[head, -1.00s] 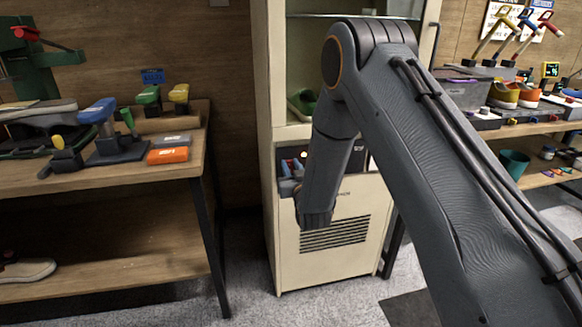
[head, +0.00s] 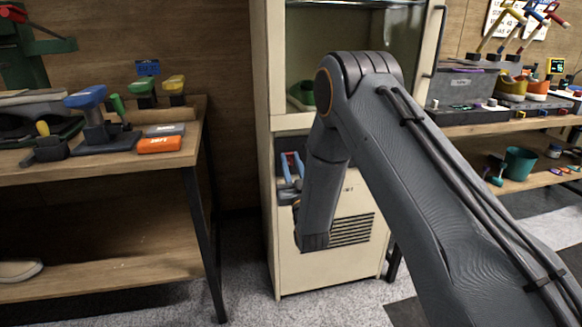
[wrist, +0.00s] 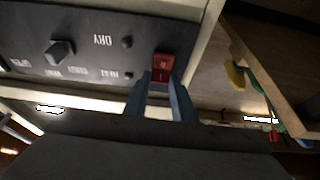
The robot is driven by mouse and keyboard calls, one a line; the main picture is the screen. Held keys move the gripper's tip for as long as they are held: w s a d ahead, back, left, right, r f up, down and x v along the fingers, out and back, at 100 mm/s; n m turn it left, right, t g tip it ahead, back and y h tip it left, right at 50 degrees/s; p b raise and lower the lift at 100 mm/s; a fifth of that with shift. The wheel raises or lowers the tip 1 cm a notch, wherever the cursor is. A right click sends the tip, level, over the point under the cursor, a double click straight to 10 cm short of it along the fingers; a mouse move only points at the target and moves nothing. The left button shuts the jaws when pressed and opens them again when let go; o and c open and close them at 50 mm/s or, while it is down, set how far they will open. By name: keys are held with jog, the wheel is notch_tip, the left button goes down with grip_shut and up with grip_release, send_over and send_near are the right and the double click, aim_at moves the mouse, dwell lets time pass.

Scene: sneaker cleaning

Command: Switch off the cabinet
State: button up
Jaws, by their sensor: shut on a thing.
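The cream cabinet (head: 285,262) stands in the middle of the head view, with a glass door above and a vent below. Its dark control panel (wrist: 98,50) shows upside down in the wrist view, with a black knob (wrist: 61,51) and a red rocker switch (wrist: 163,66). My gripper (head: 291,160) is at the panel, its blue fingers on either side of something red. In the wrist view its fingertips (wrist: 165,80) are at the lower edge of the red switch and partly cover it. My arm hides part of the panel and vent.
A wooden bench (head: 130,262) with brushes and an orange box (head: 160,144) stands at the left. Shelves with shoes and a teal cup (head: 519,163) stand at the right. Grey floor lies open between bench and cabinet.

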dwell(0.3)
jog(key=o, duration=1.1)
jog(key=shift+c, duration=0.2)
jog(key=v, duration=0.7)
jog(key=shift+s+f, duration=0.15)
jog(key=shift+s, duration=0.2)
jog(key=shift+d, duration=0.1)
